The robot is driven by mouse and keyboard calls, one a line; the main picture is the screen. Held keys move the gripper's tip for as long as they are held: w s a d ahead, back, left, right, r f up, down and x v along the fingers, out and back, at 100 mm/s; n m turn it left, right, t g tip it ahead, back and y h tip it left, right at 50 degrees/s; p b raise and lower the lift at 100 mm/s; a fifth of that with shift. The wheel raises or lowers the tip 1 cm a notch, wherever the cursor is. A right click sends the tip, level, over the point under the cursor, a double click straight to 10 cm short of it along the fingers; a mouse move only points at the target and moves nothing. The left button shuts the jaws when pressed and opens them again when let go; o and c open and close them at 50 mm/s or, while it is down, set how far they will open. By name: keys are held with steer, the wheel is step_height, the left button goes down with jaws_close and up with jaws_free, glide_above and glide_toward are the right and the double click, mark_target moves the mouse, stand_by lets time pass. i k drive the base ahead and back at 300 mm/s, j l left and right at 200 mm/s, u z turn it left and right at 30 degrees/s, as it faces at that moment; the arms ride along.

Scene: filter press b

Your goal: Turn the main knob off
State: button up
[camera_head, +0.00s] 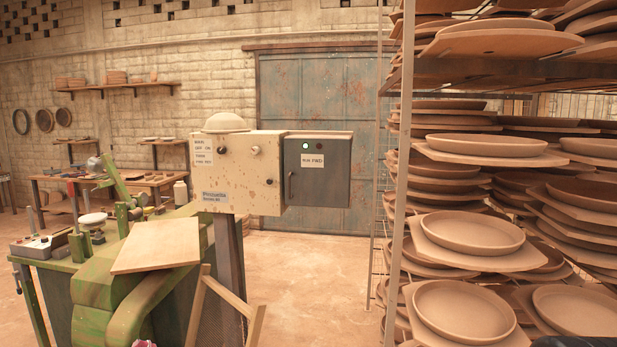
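A cream control box (238,190) with chipped paint stands on a dark post in the middle of the view. My gripper is not in view.
A green machine (100,290) with a tilted wooden board (158,245) stands left of and before the control box. A tall rack (399,190) of clay plates fills the right side. Open floor (310,270) lies between them, before a blue-grey metal door (350,95).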

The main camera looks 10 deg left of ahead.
mark_target(221, 149)
steer(key=u, duration=0.8)
steer(key=i+u, duration=0.2)
steer(key=u, duration=0.15)
steer(key=i+u, duration=0.2)
steer(key=u, duration=0.15)
steer(key=i+u, duration=0.2)
steer(key=u, duration=0.15)
